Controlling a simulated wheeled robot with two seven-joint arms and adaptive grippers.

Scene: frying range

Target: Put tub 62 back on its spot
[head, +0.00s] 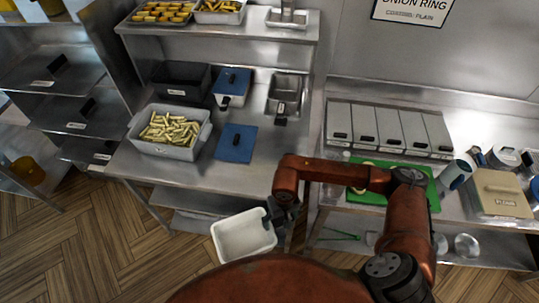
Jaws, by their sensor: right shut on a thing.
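My right gripper (276,212) is shut on the rim of an empty white tub (243,236), at the tub's right side. The tub is held in front of the steel table's front edge, over the wood floor and open side up. No number can be read on it, and I cannot tell which place is its spot. My left gripper is not in view.
The steel table (150,178) holds a grey tub of cut fries (165,135), a black bin (180,82), a blue-lidded tub (232,85), a steel pan (284,95) and a flat blue lid (236,143). Bare steel lies right of the lid. A green board (368,195) lies on the right counter.

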